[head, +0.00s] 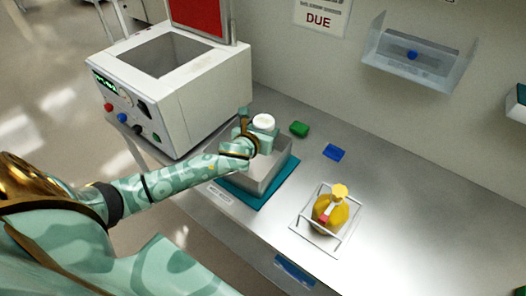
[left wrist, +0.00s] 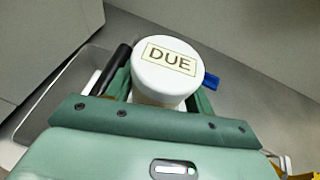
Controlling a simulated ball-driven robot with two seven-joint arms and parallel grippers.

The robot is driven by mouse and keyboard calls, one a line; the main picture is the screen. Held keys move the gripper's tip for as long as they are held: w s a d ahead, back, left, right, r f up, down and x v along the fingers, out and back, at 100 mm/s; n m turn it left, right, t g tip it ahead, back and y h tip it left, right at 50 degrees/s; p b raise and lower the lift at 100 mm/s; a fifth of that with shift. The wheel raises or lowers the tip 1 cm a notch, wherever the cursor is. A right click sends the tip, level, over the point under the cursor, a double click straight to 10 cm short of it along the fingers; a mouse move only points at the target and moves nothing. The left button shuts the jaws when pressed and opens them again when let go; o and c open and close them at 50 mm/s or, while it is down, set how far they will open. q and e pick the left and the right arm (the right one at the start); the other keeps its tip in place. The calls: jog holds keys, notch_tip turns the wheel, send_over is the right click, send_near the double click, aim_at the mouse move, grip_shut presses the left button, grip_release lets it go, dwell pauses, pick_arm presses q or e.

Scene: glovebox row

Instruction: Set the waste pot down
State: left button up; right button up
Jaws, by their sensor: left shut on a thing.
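The waste pot (head: 263,121) has a round white lid. In the left wrist view the pot (left wrist: 168,66) shows its lid from above, with a label reading DUE. My left gripper (head: 256,140) is shut on the pot, with a finger on each side of it (left wrist: 163,92). The gripper and pot are over the grey open bin (head: 268,180), which stands on a teal mat (head: 245,197) on the bench. The pot's lower part is hidden by the gripper, and I cannot tell its height above the bin. My right gripper is not in view.
A white machine with an open top (head: 185,85) stands left of the bin. A green block (head: 299,129) and a blue block (head: 334,152) lie behind and right. A yellow flask (head: 333,214) sits in a wire rack. The bench's right part is clear.

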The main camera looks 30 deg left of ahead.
pick_arm(q)
notch_tip(320, 180, down, 5)
jog(key=shift+r+b, duration=0.15)
jog(key=shift+b, duration=0.7)
notch_tip(320, 180, down, 4)
jog(key=shift+a+f+b, duration=0.1)
jog(key=shift+a+b, duration=0.05)
jog(key=shift+b, duration=0.9)
jog(key=shift+s+f+b, duration=0.1)
jog(key=shift+f+b, duration=0.2)
jog(key=shift+f, duration=0.3)
jog(key=o, duration=0.8)
jog(key=shift+s+f, duration=0.1)
jog(key=shift+f, duration=0.05)
jog(key=shift+c, duration=0.2)
jog(key=shift+f, duration=0.1)
